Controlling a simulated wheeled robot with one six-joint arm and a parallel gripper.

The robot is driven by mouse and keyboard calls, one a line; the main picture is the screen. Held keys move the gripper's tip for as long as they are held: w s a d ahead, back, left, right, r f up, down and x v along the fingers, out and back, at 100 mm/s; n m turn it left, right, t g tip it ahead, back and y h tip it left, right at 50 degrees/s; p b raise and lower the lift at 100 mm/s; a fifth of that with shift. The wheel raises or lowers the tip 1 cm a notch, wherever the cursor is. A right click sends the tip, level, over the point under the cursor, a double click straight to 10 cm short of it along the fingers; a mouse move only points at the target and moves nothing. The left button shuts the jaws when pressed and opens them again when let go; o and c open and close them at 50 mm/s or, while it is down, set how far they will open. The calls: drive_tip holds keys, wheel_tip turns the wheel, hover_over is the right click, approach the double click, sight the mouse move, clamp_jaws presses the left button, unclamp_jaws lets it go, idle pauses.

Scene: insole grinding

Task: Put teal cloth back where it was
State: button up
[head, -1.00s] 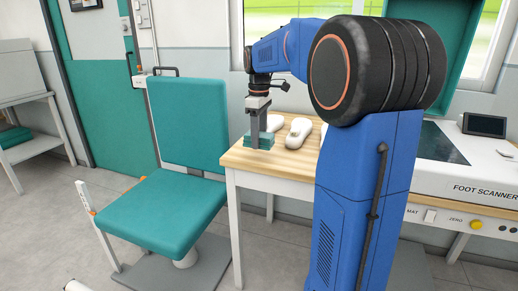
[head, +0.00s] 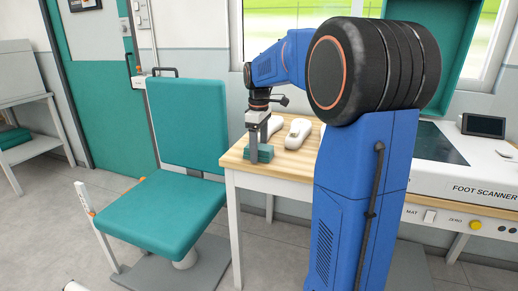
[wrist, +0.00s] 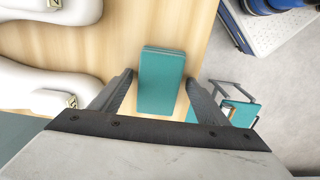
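The teal cloth (head: 265,154), a folded block, lies flat on the wooden table (head: 288,163) near its front left corner. In the wrist view the cloth (wrist: 162,85) lies between my fingers, with a gap of bare wood on the left side. My gripper (wrist: 160,79) is open, its fingers on either side of the cloth. In the head view my gripper (head: 258,157) is low over the table, and its fingers partly hide the cloth.
White foot-shaped forms (head: 298,133) stand behind the cloth; they also show at the left of the wrist view (wrist: 35,85). A teal chair (head: 163,213) is left of the table. The foot scanner (head: 450,178) is at right. Another teal folded item (head: 14,140) lies on the far left bench.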

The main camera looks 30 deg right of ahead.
sight(259, 147)
drive_tip(key=shift+r, duration=0.1)
wheel_tip(259, 147, up, 12)
idle(0.6)
drive_tip(key=s+a+f+m+t, duration=0.1)
drive_tip(key=s+a+f, duration=0.4)
drive_tip(key=s, duration=0.5)
drive_tip(key=s+a+f+m+t, duration=0.2)
drive_tip(key=s+a+f+m, duration=0.2)
drive_tip(key=s+f, duration=0.4)
drive_tip(key=s+a+f+m+t, duration=0.1)
drive_tip(key=s+a+f, duration=0.5)
drive_tip(key=s, duration=0.6)
drive_tip(key=shift+a+f+m+t, duration=0.4)
drive_tip(key=shift+f+m, duration=0.05)
drive_tip(key=shift+m, duration=0.35)
drive_tip(key=shift+s, duration=0.1)
